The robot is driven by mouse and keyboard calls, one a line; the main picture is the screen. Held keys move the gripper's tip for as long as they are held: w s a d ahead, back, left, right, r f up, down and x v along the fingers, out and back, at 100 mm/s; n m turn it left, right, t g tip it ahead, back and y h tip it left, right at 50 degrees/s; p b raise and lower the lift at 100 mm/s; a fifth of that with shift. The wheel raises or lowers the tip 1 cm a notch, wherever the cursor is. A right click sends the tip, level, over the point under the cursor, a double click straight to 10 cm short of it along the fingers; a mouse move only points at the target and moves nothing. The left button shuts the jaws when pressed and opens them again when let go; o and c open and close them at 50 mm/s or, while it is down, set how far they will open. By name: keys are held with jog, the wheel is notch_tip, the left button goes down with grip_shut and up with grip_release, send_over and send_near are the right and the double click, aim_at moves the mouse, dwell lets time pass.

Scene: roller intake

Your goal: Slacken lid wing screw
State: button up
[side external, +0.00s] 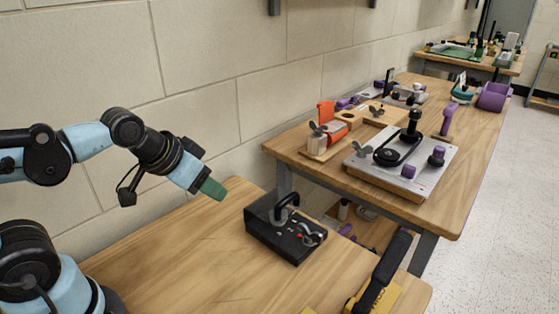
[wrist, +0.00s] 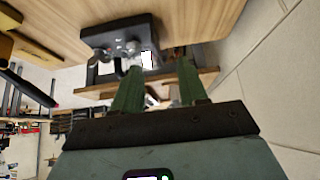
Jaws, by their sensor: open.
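One wing screw (side external: 317,129) stands on the wooden block fixture with orange parts. Another wing screw (side external: 361,148) stands at the left corner of the grey metal plate. I cannot tell which is the lid wing screw. My gripper (side external: 214,190) is above the near bench, left of the black box, apart from everything. In the wrist view its two green fingers (wrist: 158,68) are spread, with nothing held between them. No wing screw can be made out clearly in the wrist view.
A black box (side external: 268,232) with a handle sits on the near bench (side external: 190,270); the wrist view also shows the box (wrist: 95,40). A yellow tool with a black grip (side external: 392,262) lies at the front. The far bench (side external: 435,215) stands beyond a gap.

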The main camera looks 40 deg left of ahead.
jog(key=shift+c, duration=0.4)
jog(key=m+g, duration=0.7)
jog(key=m, duration=1.1)
send_over(310, 229)
jog(key=shift+a+f, duration=0.15)
jog(key=shift+f, duration=0.6)
jog(key=shift+d+f, duration=0.2)
jog(key=shift+f, duration=4.35)
grip_shut()
